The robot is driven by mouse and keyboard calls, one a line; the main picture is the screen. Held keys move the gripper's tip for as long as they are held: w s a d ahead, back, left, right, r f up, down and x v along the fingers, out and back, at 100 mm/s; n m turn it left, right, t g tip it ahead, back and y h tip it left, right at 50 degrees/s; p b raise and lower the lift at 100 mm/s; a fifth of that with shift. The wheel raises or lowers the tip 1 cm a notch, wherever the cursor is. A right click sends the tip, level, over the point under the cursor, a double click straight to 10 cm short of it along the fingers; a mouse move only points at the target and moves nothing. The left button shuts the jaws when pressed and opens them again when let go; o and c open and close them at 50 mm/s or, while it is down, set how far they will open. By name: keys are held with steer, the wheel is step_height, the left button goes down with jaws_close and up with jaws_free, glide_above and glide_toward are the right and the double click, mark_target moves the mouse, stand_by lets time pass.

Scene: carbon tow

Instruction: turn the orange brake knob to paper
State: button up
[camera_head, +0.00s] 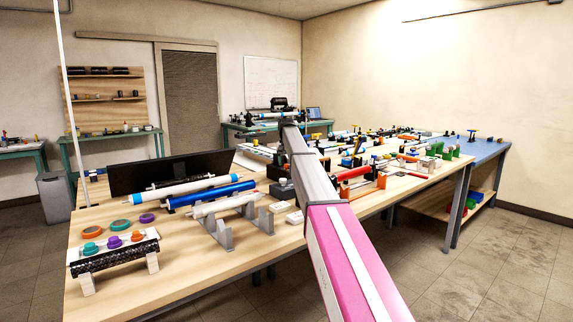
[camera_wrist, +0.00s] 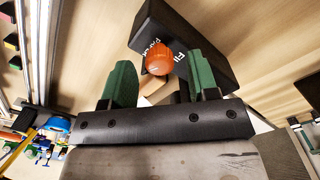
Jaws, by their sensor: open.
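The orange brake knob (camera_wrist: 159,58) is round and sits against a black block (camera_wrist: 180,40) in the wrist view. White lettering flanks the knob on the block; the word on its left looks like "Paper", and the one on its right begins with "Fil". A pointer mark on the knob is too small to make out. My gripper (camera_wrist: 162,68) is open, with one green finger on each side of the knob. Gaps show between the knob and both fingers. In the head view my arm hides this spot, and I cannot pick out the knob there.
The long wooden bench (camera_head: 200,270) is crowded. A blue roll (camera_head: 210,194) and a white roll on grey stands (camera_head: 222,205) lie left of my arm. Several coloured knobs (camera_head: 114,242) sit at the front left. Red and orange fixtures (camera_head: 352,173) stand close to the right of my arm.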

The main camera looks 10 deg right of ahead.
step_height(320, 180, up, 10)
stand_by(0.4)
steer(key=shift+s, duration=0.1)
